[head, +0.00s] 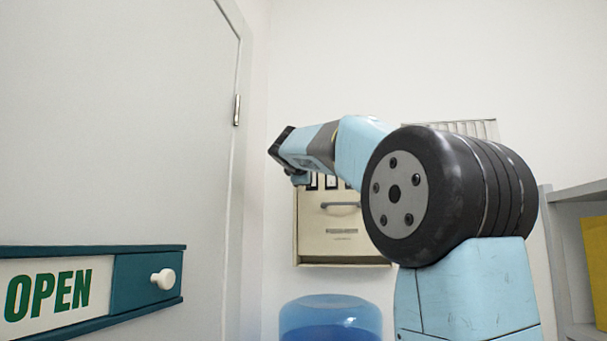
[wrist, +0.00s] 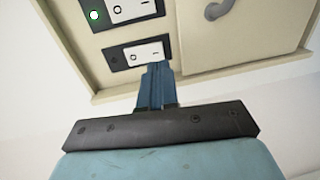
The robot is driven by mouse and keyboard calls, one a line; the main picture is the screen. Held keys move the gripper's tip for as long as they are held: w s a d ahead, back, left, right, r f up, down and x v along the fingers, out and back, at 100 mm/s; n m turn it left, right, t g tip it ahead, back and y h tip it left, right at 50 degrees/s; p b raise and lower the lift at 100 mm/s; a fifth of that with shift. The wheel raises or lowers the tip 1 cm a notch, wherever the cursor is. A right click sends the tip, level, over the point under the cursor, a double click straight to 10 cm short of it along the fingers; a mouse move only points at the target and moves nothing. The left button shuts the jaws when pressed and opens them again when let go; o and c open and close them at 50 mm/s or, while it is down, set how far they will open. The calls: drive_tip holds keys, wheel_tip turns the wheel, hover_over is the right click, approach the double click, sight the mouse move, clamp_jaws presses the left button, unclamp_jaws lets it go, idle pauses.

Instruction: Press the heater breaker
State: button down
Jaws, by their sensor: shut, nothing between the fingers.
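A beige breaker panel (head: 342,248) hangs on the back wall in the head view, partly hidden by my arm. In the wrist view the panel (wrist: 95,75) is close and tilted. It shows a lower rocker switch (wrist: 137,53) in a black frame and an upper rocker switch (wrist: 130,9) with a lit green lamp (wrist: 94,15) beside it. No label naming the heater breaker is readable. My gripper (wrist: 158,68) is shut and empty. Its blue fingertips overlap the lower right edge of the lower switch's frame. I cannot tell whether they touch.
The panel has a cover with a grey handle (head: 340,205). A blue water bottle (head: 331,318) stands below it. A door with an OPEN sign (head: 60,290) is at the left. A grey shelf (head: 575,190) with a yellow item (head: 597,260) is at the right.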

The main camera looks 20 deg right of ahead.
drive_tip(key=shift+x, duration=2.1)
drive_tip(key=shift+w+d+f, duration=0.1)
drive_tip(key=shift+w+d, duration=0.05)
drive_tip(key=s+a+f, duration=0.1)
drive_tip(key=s+a, duration=0.6)
drive_tip(key=s, duration=0.4)
drive_tip(key=shift+s+a+f, duration=0.3)
drive_tip(key=shift+a+f, duration=0.1)
